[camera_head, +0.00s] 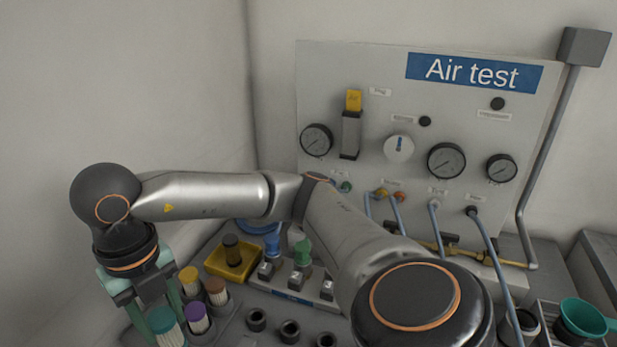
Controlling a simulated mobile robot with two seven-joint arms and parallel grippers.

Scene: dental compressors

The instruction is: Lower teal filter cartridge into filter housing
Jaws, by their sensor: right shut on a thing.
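My right gripper (158,308) is at the lower left, pointing down, with its teal fingers on either side of the teal-capped filter cartridge (162,322). It is shut on that cartridge, whose pale pleated body runs off the bottom edge of the picture. I cannot tell whether the cartridge is clear of its holder. Which part is the filter housing is not certain; an open dark cylinder (520,326) stands at the lower right, far from the gripper. My left gripper is not in view.
Cartridges with yellow (189,275), brown (215,286) and purple (196,311) caps stand close beside the gripper. A yellow tray (218,265) lies behind them. Black round sockets (257,319) line the front. The Air test panel (365,115) stands behind. A teal funnel-like cup (583,317) is at right.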

